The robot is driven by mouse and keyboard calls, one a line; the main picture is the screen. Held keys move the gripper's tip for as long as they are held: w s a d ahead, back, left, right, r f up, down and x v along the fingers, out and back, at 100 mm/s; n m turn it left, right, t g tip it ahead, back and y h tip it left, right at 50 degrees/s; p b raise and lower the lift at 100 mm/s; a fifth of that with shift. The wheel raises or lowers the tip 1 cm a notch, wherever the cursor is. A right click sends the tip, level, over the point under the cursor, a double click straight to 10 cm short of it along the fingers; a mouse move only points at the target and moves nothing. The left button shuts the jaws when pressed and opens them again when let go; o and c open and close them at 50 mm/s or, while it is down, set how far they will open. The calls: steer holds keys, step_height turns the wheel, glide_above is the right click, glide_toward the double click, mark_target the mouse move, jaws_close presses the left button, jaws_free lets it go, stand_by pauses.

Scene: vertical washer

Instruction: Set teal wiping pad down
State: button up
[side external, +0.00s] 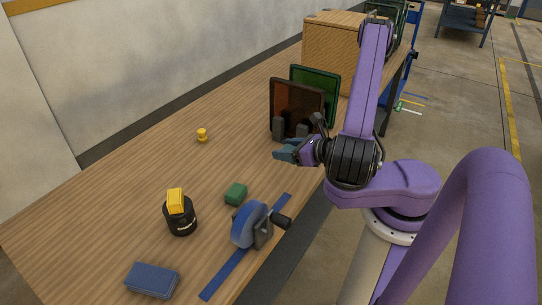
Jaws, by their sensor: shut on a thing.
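The teal wiping pad (284,155) is in the jaws of my gripper (297,152), at the near side of the table in the middle of the side external view. My gripper is shut on the pad and points left. The pad is partly hidden by the fingers. I cannot tell whether it touches the table. Just behind it stands an upright brown framed panel (296,103) with dark grey blocks at its foot. A green framed panel (327,88) stands behind that one.
A wooden box (330,42) stands at the far end of the table (110,205). Nearer are a yellow knob (202,135), a green block (235,194), a blue wheel-shaped device (247,227), a black container with a yellow block (180,218) and a blue block (152,280). The table's left side is clear.

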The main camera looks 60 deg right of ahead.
steer(key=w+a+r+n+y, duration=0.3)
steer(key=w+n+y, duration=0.1)
steer(key=w, duration=0.3)
steer(key=g+y, duration=0.1)
glide_above(227, 161)
steer(key=shift+n, duration=0.4)
steer(key=f, duration=0.9)
steer(key=shift+s, duration=0.25)
steer(key=shift+w+f, duration=0.2)
steer(key=shift+f, duration=1.65)
steer(key=shift+f, duration=0.1)
steer(key=o, duration=1)
steer(key=shift+o, duration=0.2)
